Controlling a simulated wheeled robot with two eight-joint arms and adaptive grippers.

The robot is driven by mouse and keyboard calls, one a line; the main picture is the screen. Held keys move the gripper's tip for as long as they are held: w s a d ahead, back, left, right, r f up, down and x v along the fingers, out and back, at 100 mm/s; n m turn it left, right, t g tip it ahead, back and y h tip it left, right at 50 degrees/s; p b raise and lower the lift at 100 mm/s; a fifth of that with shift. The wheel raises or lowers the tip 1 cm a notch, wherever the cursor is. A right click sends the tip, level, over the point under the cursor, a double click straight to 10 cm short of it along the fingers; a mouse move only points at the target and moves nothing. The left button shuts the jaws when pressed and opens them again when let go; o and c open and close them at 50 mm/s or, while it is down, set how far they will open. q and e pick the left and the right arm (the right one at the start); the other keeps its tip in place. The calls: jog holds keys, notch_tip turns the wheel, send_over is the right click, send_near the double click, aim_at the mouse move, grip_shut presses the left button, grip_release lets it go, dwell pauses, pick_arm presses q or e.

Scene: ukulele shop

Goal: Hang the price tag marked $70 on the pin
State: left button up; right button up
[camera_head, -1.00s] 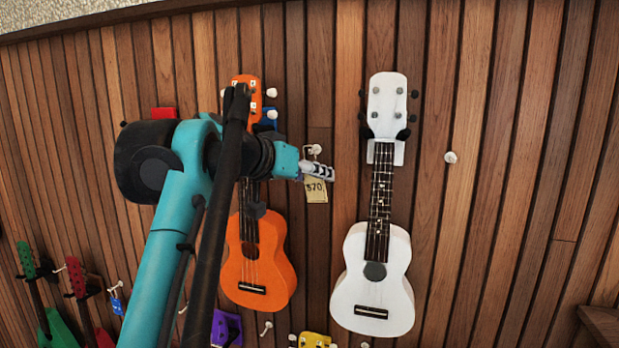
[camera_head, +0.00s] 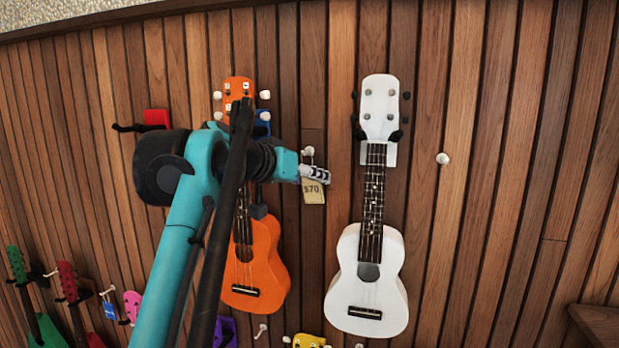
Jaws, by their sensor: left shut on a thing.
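The tan price tag marked $70 (camera_head: 313,191) hangs below the fingertips of my left gripper (camera_head: 316,173), which is shut on its top. A white pin (camera_head: 308,152) sticks out of the wooden wall just above the gripper, between the orange ukulele and the white ukulele. I cannot tell whether the tag touches this pin. Another white pin (camera_head: 442,158) stands bare on the wall to the right of the white ukulele. My right gripper is not in view.
The orange ukulele (camera_head: 262,262) hangs partly behind my left arm. The white ukulele (camera_head: 366,285) hangs right of the tag. The wall at right is mostly clear.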

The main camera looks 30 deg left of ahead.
pick_arm(q)
jog(key=shift+w, duration=0.1)
jog(key=o, duration=0.9)
jog(key=shift+c, duration=0.2)
